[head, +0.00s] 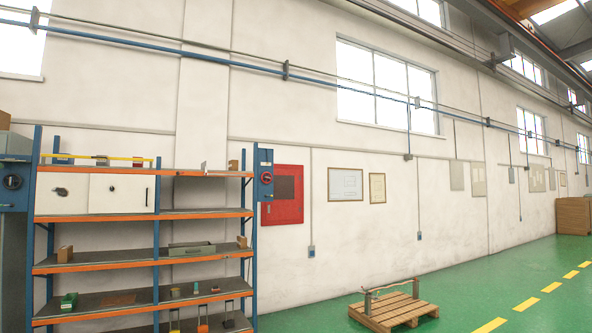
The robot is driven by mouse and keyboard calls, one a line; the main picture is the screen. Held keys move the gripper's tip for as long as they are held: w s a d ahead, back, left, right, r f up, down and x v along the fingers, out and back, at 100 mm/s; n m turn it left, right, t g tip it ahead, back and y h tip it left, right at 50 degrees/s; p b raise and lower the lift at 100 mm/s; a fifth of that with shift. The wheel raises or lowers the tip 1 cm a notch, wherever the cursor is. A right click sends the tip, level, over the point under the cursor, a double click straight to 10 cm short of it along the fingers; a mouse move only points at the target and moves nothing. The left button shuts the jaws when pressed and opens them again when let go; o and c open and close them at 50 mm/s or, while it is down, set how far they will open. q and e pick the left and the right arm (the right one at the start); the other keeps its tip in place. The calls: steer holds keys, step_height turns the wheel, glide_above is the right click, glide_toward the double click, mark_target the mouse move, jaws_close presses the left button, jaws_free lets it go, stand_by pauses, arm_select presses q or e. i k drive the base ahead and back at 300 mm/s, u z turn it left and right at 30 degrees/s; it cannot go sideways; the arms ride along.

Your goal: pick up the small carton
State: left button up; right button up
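Several small brown boxes that look like cartons are on the blue and orange shelving rack at the left of the head view. One brown box (65,254) is at the left end of a middle shelf. Another brown box (242,241) is at the right end of the same shelf. A third brown block (233,165) is on the top shelf at the right. I cannot tell which of them is the small carton. Neither of my grippers is in view.
The rack (150,267) also holds a grey-green tray (192,249), a green bin (69,301) and small tools. A wooden pallet (394,311) lies on the green floor to the right. Open floor (470,285) with a yellow dashed line is beyond it.

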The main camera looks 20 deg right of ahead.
mark_target(233, 165)
steer(key=z, duration=0.7)
steer(key=i, duration=2.4)
steer(key=z, duration=0.6)
steer(key=i, duration=3.05)
steer(key=u, duration=0.95)
steer(key=i, duration=2.45)
steer(key=u, duration=1)
